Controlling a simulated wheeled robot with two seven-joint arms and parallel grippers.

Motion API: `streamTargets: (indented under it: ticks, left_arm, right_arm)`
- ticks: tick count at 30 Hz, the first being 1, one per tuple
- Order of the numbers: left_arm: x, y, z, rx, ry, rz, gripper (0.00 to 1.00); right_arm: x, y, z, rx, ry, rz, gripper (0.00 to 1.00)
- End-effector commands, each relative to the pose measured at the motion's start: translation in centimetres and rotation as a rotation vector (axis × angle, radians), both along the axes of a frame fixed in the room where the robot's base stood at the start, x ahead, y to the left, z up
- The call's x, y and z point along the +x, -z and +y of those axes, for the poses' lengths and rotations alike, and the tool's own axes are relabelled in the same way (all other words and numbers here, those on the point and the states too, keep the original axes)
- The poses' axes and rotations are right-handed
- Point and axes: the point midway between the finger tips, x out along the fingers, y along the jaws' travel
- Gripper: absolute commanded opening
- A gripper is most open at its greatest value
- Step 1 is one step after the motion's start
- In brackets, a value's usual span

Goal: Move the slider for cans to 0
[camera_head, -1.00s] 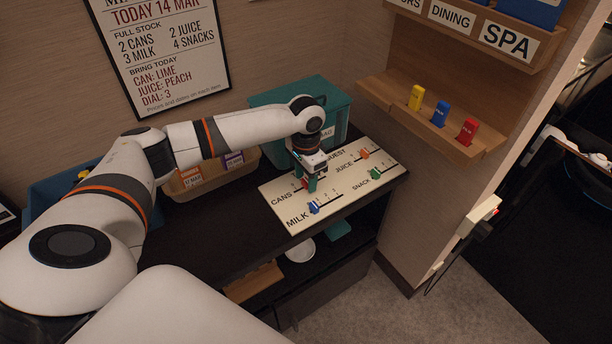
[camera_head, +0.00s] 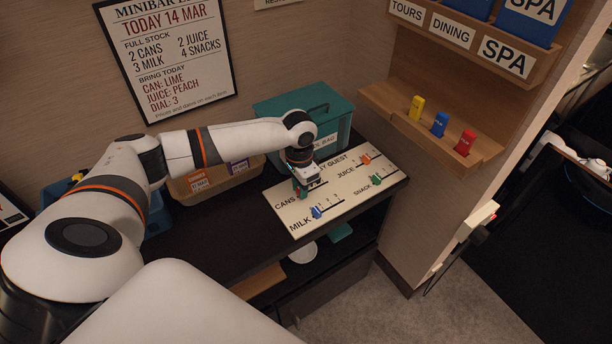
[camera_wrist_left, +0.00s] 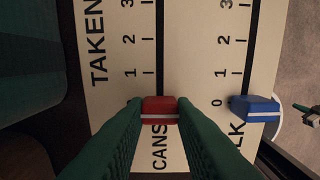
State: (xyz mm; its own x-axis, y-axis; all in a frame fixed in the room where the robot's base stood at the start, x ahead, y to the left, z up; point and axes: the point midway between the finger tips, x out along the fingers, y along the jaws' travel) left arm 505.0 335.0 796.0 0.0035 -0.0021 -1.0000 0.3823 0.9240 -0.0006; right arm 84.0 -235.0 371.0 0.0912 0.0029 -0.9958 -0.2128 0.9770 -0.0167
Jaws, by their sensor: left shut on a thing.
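The white slider board (camera_head: 335,205) lies on the dark counter, with tracks for cans, milk, juice and snack. The red cans slider (camera_wrist_left: 158,109) sits at the low end of its track, just above the CANS label. It is level with the row of the 0 mark; its own 0 is mostly hidden by a finger. My left gripper (camera_head: 300,193) is shut on this slider, and its green fingers stand on either side of it in the left wrist view (camera_wrist_left: 158,120). My right gripper is not in view.
The blue milk slider (camera_head: 316,212) is close beside, at about 0 (camera_wrist_left: 255,108). The orange juice slider (camera_head: 366,159) and green snack slider (camera_head: 377,179) are farther right. A teal box (camera_head: 335,110) stands behind the board, and a bin (camera_head: 205,185) stands left.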

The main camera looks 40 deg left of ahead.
Motion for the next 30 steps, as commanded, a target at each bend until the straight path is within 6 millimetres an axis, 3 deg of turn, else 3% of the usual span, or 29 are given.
streamTargets:
  ticks: [9,10,14,23,30]
  left_arm:
    - [-0.4,0.1,0.3,0.004,0.0,0.009,0.0]
    - [-0.4,0.1,0.3,0.004,0.0,0.01,0.25]
    - [-0.4,0.1,0.2,0.004,0.0,0.009,0.45]
    - [-0.3,-0.1,0.2,0.002,0.0,0.005,0.45]
    - [-0.2,-3.4,0.2,0.002,0.001,0.0,0.45]
  right_arm:
    - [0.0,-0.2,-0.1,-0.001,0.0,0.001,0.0]
    - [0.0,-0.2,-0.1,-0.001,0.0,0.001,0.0]
    - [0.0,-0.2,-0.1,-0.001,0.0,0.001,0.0]
    - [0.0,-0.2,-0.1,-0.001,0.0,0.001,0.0]
    - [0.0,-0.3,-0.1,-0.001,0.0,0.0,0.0]
